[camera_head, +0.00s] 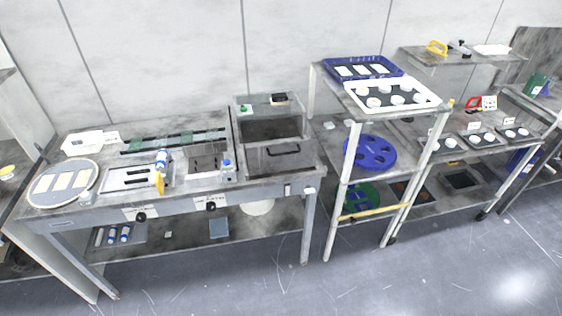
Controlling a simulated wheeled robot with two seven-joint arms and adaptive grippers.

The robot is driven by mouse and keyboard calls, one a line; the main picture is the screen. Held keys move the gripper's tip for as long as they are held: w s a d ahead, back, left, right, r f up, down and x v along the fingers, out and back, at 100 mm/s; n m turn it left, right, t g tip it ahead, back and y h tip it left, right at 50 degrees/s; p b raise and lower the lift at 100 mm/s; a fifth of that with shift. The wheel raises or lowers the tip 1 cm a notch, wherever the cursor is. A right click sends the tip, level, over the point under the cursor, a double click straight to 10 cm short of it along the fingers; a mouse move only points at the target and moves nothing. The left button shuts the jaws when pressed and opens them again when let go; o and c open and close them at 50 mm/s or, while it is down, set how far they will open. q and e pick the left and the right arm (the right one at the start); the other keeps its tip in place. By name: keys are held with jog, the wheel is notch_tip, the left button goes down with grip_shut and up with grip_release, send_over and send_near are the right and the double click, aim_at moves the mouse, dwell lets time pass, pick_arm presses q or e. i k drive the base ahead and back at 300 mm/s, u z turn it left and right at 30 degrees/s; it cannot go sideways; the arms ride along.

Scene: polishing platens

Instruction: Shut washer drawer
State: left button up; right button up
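The washer is a grey metal box (253,107) at the right end of the left workbench, against the wall. Its drawer (285,158) is pulled out toward the front. The drawer's grey front panel carries a dark bar handle (284,152). The dark open inside of the drawer (270,131) shows between the front panel and the washer body. A green button (245,108) and a small dark item (279,99) are on the washer top. Neither of my grippers is in view.
The left workbench (182,194) holds a round platen (62,184), a grey tray (127,178) and blue-white bottles (162,160). Right of the washer stands a shelf rack with a white tray (397,97) and blue disc (371,152). The floor (230,280) in front is clear.

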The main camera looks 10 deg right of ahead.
aim_at(278, 145)
jog(key=u, duration=0.05)
jog(key=k, duration=1.1)
jog(key=z, duration=0.8)
jog(key=i, duration=0.75)
jog(key=u, duration=0.45)
jog(key=i, duration=0.9)
jog(key=u, duration=0.85)
